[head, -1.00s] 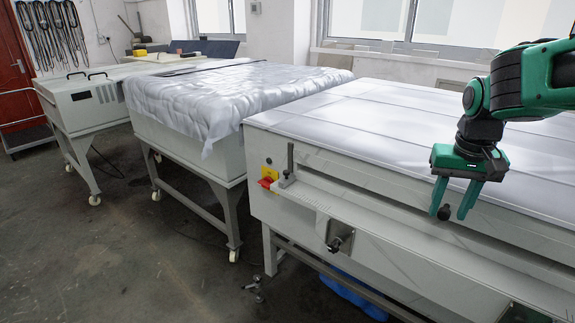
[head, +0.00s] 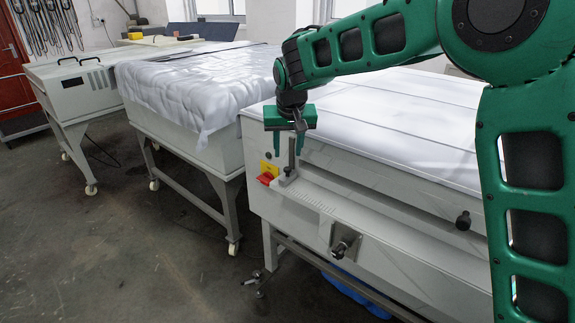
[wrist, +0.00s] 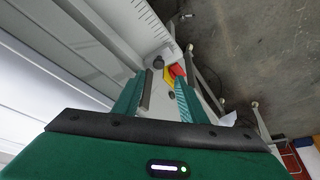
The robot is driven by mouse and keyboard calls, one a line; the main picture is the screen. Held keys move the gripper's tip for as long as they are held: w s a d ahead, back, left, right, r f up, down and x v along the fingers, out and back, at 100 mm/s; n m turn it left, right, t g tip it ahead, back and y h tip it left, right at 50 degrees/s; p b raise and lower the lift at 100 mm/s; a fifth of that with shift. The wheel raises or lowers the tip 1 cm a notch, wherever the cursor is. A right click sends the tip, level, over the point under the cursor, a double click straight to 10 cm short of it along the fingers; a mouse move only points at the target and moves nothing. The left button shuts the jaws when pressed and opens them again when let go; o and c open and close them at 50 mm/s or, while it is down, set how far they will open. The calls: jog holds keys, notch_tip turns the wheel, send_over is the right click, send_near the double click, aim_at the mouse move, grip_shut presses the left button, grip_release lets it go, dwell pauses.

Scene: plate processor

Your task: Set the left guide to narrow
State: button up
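The left guide (head: 289,175) is a grey upright post on a small base, at the left end of the processor's front ledge. My gripper (head: 288,146) points down just above it, with its fingers on either side of the post's top in the head view. In the wrist view my gripper (wrist: 161,78) is open. The guide's grey post (wrist: 147,91) shows between the fingers, close to the left one and not visibly clamped. A round dark knob (wrist: 158,62) shows beyond it.
A yellow plate with a red switch (head: 266,178) is left of the guide. A black knob (head: 463,221) is farther right on the front, and a crank fitting (head: 343,242) sits below the ledge. A cloth-covered unit (head: 190,85) stands to the left.

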aim_at(287, 168)
jog(key=x, duration=0.8)
jog(key=shift+d+f, duration=0.1)
jog(key=shift+d, duration=0.1)
jog(key=shift+c, duration=0.7)
grip_shut()
